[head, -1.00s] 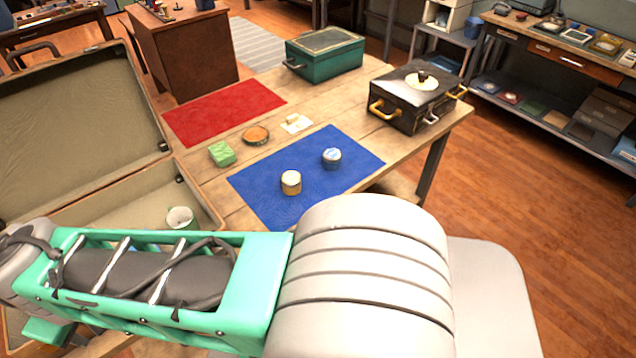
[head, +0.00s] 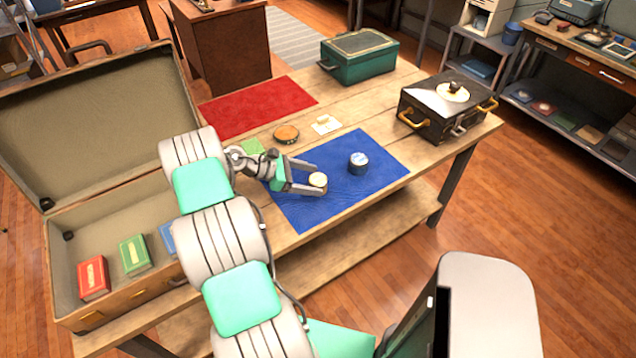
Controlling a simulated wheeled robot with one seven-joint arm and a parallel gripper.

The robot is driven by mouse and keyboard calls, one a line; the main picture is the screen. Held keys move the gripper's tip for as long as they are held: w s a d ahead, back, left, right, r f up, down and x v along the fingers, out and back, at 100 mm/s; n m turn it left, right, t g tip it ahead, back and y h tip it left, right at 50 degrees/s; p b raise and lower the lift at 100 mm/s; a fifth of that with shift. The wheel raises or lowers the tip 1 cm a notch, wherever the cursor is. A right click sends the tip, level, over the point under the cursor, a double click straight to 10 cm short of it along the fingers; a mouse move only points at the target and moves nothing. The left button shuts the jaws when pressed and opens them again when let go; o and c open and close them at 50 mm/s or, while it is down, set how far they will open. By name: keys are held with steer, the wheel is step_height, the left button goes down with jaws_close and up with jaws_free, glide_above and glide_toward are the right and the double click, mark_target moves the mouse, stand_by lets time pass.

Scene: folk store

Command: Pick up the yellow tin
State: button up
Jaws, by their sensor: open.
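The yellow tin (head: 318,180) stands on the blue mat (head: 342,203), with its pale lid showing. My gripper (head: 315,180) is at the mat's left part, with its two fingers open on either side of the tin. The near finger hides part of the tin's side. I cannot tell whether a finger touches it. A blue-grey tin with a light lid (head: 358,163) stands on the same mat, to the right of my gripper and apart from it.
A black case (head: 432,120) stands at right. An open suitcase (head: 60,222) with several books lies at left.

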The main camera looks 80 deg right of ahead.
mark_target(326, 182)
steer(key=p+x, duration=0.2)
steer(key=x, duration=0.3)
steer(key=shift+s+d+f, duration=0.15)
steer(key=shift+d+f, duration=0.1)
steer(key=shift+d, duration=0.05)
steer(key=c, duration=1.5)
